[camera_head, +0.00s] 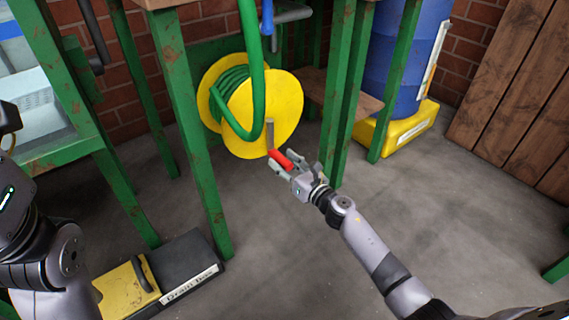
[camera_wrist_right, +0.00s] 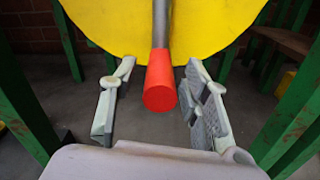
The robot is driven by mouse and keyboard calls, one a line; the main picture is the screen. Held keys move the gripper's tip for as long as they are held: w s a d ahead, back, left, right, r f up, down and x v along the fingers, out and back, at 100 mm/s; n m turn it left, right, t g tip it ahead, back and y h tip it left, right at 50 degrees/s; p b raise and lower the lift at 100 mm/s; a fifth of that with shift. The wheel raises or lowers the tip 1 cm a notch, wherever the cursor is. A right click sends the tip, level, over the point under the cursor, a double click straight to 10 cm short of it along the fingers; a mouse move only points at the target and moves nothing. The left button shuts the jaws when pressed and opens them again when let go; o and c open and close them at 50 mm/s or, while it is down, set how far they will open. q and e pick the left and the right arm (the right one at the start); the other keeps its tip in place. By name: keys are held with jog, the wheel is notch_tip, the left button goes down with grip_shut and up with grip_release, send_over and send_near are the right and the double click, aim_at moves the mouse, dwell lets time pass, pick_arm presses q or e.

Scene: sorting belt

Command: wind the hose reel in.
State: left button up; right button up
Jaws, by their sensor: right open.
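The hose reel (camera_head: 284,105) is a yellow drum standing between green posts, with green hose (camera_head: 231,85) wound on it. A hose length (camera_head: 252,60) comes down from above and loops across the front disc. A grey crank arm (camera_head: 269,132) ends in a red handle (camera_head: 281,158). My right gripper (camera_head: 284,163) is open at the handle. In the right wrist view, the red handle (camera_wrist_right: 160,85) points towards me between the spread fingers (camera_wrist_right: 160,72), with gaps on both sides. My left arm shows at the left edge; its gripper is not seen.
Rusty green posts (camera_head: 190,130) flank the reel, and a wooden shelf (camera_head: 340,95) is beside it. A blue barrel (camera_head: 402,60) stands on a yellow base (camera_head: 402,130) at right. A black and yellow box labelled "Drain bas…" (camera_head: 190,285) lies front left.

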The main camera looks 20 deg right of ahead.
jog(key=shift+c, duration=0.2)
grip_shut()
dwell(0.6)
